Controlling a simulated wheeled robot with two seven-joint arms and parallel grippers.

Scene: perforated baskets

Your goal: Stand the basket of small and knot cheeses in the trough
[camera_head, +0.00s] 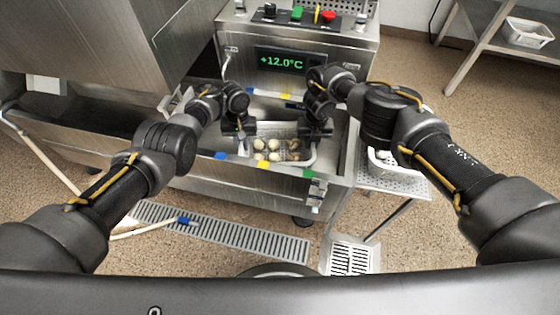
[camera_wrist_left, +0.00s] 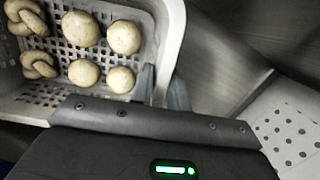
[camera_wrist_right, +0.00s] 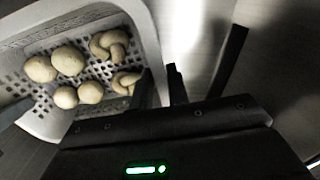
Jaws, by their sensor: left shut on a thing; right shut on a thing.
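A pale perforated basket (camera_head: 277,129) is at the steel trough (camera_head: 330,172) below the display. It holds several small round cheeses (camera_head: 259,145) and knot cheeses (camera_head: 293,145). My left gripper (camera_head: 243,133) is shut on the basket's left side. My right gripper (camera_head: 312,135) is shut on its right side. The left wrist view shows the basket's rim (camera_wrist_left: 172,32) at the fingers (camera_wrist_left: 160,88). The right wrist view shows the opposite rim (camera_wrist_right: 149,35) at my fingers (camera_wrist_right: 160,88). The basket looks about level. Its underside is hidden, so I cannot tell whether it touches the trough floor.
Blue, yellow (camera_head: 264,164) and green tabs mark the trough's front edge. A control box (camera_head: 300,62) reading +12.0°C stands behind. Another white basket (camera_head: 384,163) sits on a perforated shelf (camera_head: 405,183) to the right. One more basket (camera_head: 528,33) stands on a table at top right.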

